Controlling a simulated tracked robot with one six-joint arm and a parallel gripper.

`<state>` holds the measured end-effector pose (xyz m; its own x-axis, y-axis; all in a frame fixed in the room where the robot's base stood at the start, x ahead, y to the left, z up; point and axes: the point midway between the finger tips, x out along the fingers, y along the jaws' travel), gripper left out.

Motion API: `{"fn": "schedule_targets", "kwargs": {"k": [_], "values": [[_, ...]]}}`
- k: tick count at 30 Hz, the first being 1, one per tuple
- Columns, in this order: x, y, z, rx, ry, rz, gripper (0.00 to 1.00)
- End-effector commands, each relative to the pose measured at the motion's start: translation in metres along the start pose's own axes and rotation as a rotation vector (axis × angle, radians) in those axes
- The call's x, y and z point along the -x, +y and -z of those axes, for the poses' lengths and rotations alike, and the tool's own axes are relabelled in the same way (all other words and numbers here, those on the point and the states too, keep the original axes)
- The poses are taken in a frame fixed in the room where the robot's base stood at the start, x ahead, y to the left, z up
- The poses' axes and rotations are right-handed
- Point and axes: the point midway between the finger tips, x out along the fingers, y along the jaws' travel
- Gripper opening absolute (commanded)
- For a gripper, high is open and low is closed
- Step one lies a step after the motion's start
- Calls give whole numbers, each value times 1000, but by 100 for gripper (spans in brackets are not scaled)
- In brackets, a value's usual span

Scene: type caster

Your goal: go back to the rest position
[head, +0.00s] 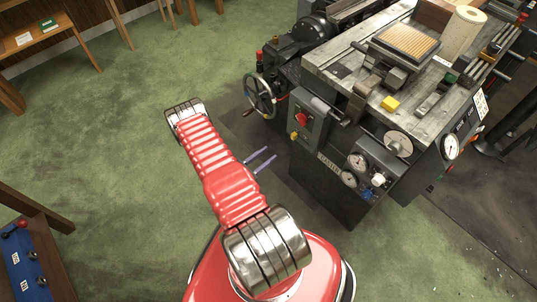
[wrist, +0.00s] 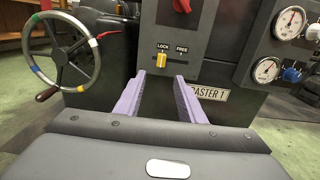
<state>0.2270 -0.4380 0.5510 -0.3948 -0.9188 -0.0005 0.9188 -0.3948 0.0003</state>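My gripper (head: 271,156) shows in the head view as two thin purple fingers to the right of my red arm. The fingers point toward the dark machine and are apart from each other. In the wrist view my gripper (wrist: 159,80) has its two purple fingers spread, with nothing between them. Behind the tips is the machine's front panel (wrist: 195,30), with a yellow LOCK/FREE switch (wrist: 161,60) and a red knob (wrist: 181,5) above it. The fingers appear clear of the panel, but the exact gap cannot be told. My arm is bent, its elbow reaching up and left.
The caster machine (head: 330,160) fills the right side. Its handwheel (head: 260,95) sticks out at left, and gauges (head: 357,161) are on its front. A bench with a blue panel (head: 25,270) stands at lower left. Green floor (head: 120,150) is clear at left.

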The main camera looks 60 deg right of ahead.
Motion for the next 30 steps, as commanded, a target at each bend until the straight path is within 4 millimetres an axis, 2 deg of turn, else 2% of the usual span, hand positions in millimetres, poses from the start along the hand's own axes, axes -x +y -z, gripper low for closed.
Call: {"fn": "schedule_targets", "kwargs": {"k": [20, 23, 30], "values": [[0, -1, 2, 9, 10, 2, 36], [0, -11, 8, 20, 34, 42, 36], [9, -69, 18, 77, 94, 205, 36]]}}
